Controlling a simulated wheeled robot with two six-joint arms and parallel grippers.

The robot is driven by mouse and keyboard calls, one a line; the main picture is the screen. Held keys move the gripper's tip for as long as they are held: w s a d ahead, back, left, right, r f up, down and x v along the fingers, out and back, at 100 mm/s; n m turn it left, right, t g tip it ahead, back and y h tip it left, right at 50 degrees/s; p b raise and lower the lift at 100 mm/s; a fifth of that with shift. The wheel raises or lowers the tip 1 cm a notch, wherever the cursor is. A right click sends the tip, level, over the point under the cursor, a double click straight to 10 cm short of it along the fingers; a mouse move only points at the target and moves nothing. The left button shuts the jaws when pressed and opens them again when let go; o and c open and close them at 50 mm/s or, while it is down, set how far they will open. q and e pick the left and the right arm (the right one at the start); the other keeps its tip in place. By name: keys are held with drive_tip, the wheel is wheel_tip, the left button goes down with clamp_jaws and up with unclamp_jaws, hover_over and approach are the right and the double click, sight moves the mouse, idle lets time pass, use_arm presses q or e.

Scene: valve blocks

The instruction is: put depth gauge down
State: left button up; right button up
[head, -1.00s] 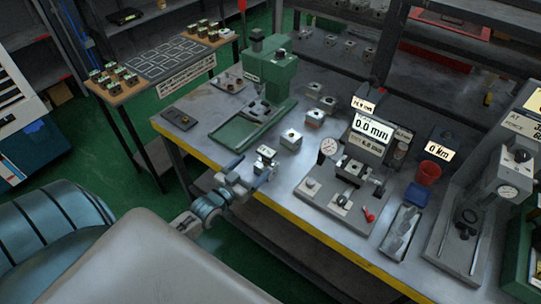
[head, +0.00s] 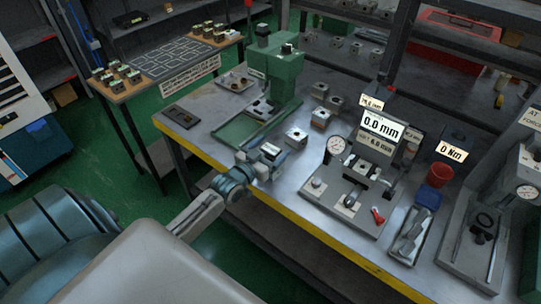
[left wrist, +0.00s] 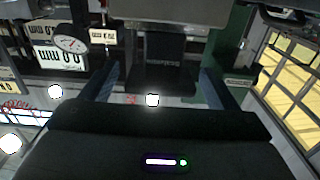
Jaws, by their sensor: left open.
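A small dark device with a pale display face (head: 271,149), which looks like the depth gauge, stands at my left gripper near the table's front edge. My left gripper (head: 262,164) is open around or just beside it; the head view is too small to tell which. In the left wrist view a dark body with faint lettering (left wrist: 162,62) lies between the two spread fingers, with gaps on both sides. Its lower end and its contact with the table are hidden. My right gripper is not in view.
A metal valve block (head: 296,137) stands just right of the device. The green press (head: 275,75) is behind. A dark plate (head: 181,116) lies left.

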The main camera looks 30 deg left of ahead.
use_arm(q)
drive_tip(key=c, duration=1.2)
